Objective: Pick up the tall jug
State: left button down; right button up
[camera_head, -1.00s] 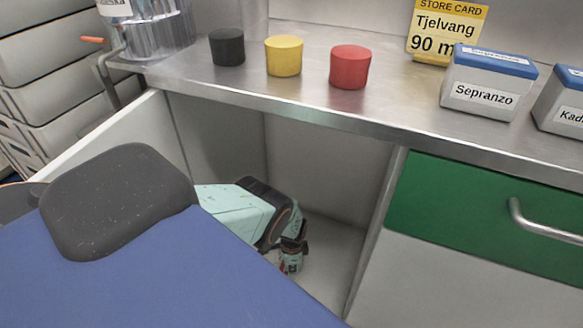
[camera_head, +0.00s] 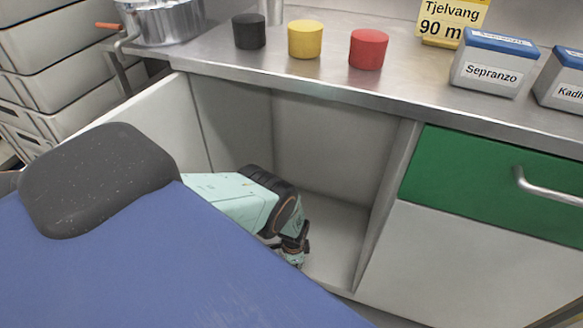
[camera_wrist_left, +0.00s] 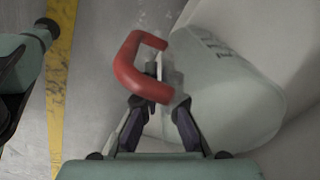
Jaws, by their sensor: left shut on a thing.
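The tall jug (camera_wrist_left: 225,95) shows in the left wrist view as a pale, translucent greenish body with dark print and a red handle (camera_wrist_left: 128,66). My left gripper (camera_wrist_left: 152,94) is shut on the red handle, with its two dark fingers closing at the handle's lower part. Whether the jug stands upright or tilts I cannot tell. In the head view my left arm reaches down into the open cabinet bay; the jug and the fingertips are hidden there. My right gripper is in neither view.
The open bay (camera_head: 335,240) lies under a steel counter (camera_head: 225,74). Black (camera_head: 249,31), yellow (camera_head: 305,39) and red (camera_head: 368,49) pots stand on it, with blue-lidded boxes (camera_head: 492,62) at right. A green drawer (camera_head: 475,180) borders the bay. A yellow stripe (camera_wrist_left: 59,80) marks the floor.

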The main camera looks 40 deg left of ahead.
pick_arm(q)
jog(key=shift+s+d, duration=0.1)
jog(key=shift+s, duration=0.05)
jog(key=c, duration=1.4)
grip_release()
jog(key=shift+c, duration=0.2)
jog(key=shift+r, duration=0.75)
notch_tip(320, 180, up, 10)
jog(key=shift+r, duration=0.2)
jog(key=shift+o, duration=0.4)
jog(key=shift+s+d, duration=0.1)
